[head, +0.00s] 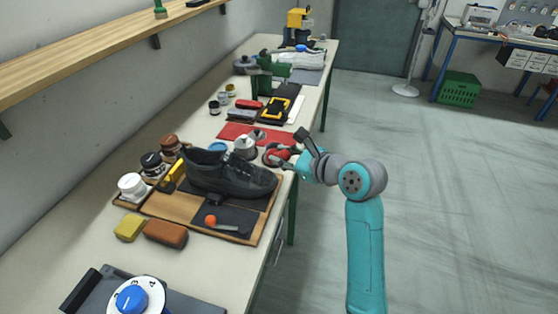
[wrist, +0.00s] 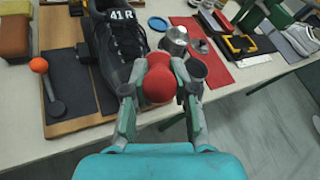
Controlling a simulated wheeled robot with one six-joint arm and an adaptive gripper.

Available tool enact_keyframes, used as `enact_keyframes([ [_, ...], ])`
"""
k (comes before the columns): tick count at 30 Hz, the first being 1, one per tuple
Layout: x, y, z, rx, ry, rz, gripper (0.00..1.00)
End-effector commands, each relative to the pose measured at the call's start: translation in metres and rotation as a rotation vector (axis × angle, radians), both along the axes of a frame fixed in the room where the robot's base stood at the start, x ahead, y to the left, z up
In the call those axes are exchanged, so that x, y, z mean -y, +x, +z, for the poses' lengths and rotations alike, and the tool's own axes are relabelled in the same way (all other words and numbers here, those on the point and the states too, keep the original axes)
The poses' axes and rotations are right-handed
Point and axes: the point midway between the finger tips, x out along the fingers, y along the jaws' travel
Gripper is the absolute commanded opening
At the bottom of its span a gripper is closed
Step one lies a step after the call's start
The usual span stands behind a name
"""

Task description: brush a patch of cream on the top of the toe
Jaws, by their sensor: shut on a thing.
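The black shoe (head: 232,174) rests on a wooden board, its toe pointing right and toward the front; no patch of cream is discernible on it. In the wrist view the shoe (wrist: 108,58), marked "41 R", is left of my gripper, partly cut off by the frame. My gripper (head: 283,155) is right of the toe, past the board's edge. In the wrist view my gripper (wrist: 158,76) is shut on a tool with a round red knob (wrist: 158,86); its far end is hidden. White (head: 132,188), black (head: 152,165) and brown (head: 170,146) jars stand behind the shoe.
A tool with an orange ball (head: 211,220) lies on the board's dark pad. A metal pot (head: 245,149) stands beyond the shoe, near a red mat (head: 235,131). Yellow (head: 129,228) and brown (head: 165,234) blocks lie in front.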

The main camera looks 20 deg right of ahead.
Motion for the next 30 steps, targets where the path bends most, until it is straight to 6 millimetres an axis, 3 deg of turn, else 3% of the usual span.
enact_keyframes([
  [13, 0.002, -0.001, 0.005, 0.001, 0.0, -0.001, 0.0],
  [24, 0.012, -0.007, 0.028, 0.002, 0.0, 0.0, 0.0],
  [30, 0.013, -0.008, 0.03, 0.001, 0.001, 0.0, 0.0],
])
